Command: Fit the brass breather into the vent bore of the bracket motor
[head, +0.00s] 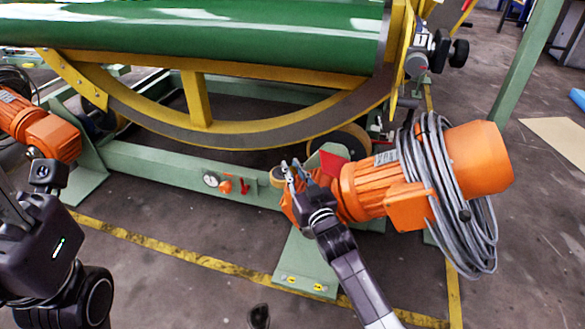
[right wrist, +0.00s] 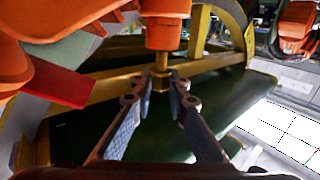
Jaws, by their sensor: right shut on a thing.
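The bracket motor (head: 370,188) is the orange motor and gearbox at centre right in the head view, wrapped in grey cable. My right gripper (head: 291,172) is at its left end. In the right wrist view my right gripper (right wrist: 160,100) is shut on the brass breather (right wrist: 161,76), which stands between the fingertips. The breather's narrow end lines up with an orange cylindrical boss (right wrist: 164,34) and seems to meet its face. The bore is hidden, and I cannot tell whether the breather is inside it.
A green drum (head: 190,30) rests in a yellow curved ring frame (head: 200,100) behind. A green beam (head: 160,170) with a gauge (head: 210,180) runs below it. A red plate (head: 332,168) is close to my right gripper. The floor in front is mostly clear.

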